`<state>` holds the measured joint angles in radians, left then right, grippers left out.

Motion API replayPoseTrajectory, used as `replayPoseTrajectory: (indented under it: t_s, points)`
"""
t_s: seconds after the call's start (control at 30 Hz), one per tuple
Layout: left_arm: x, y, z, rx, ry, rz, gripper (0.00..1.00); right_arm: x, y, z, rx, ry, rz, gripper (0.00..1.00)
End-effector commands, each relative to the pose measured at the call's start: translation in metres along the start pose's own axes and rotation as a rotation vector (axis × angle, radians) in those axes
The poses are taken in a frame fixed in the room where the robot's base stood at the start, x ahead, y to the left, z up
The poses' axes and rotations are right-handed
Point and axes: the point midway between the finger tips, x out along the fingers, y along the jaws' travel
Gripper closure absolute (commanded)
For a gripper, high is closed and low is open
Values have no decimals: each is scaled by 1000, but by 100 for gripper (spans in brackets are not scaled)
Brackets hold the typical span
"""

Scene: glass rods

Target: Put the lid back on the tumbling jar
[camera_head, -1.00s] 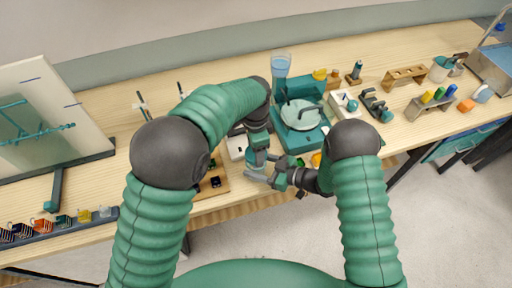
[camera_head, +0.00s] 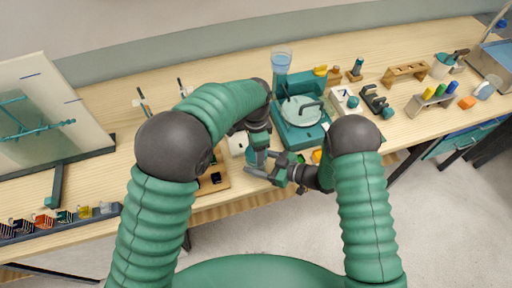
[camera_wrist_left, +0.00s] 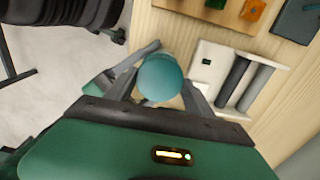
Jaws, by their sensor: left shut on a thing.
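In the left wrist view, a round teal piece (camera_wrist_left: 160,77) sits between the fingers of my left gripper (camera_wrist_left: 158,92), which is shut on it. It looks like the jar's lid seen from above; the jar body below is hidden. In the head view my left gripper (camera_head: 258,148) points down at the front of the table. My right gripper (camera_head: 262,165) reaches in from the right, its fingers close below and beside the left one. A grey finger also shows behind the teal piece in the left wrist view. Whether the right gripper holds the jar is unclear.
A teal machine (camera_head: 300,130) with a round plate stands behind the grippers. The table's front edge is close below.

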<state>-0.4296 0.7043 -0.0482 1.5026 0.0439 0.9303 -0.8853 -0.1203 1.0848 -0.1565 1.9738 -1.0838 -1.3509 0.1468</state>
Motion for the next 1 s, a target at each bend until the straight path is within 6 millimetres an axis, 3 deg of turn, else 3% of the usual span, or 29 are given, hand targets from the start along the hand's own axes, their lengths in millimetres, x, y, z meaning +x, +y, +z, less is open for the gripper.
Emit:
replayPoseTrajectory:
  t_s: [0.77, 0.87, 1.0]
  points:
    - [11, 0, 0, 6, 0, 0, 75, 0, 0, -1, 0, 1, 0, 100]
    - [11, 0, 0, 99, 1, 2, 75, 0, 0, 0, 0, 1, 0, 100]
    - [12, -2, 1, 499, 4, 4, 75, 0, 0, 0, 0, 1, 0, 100]
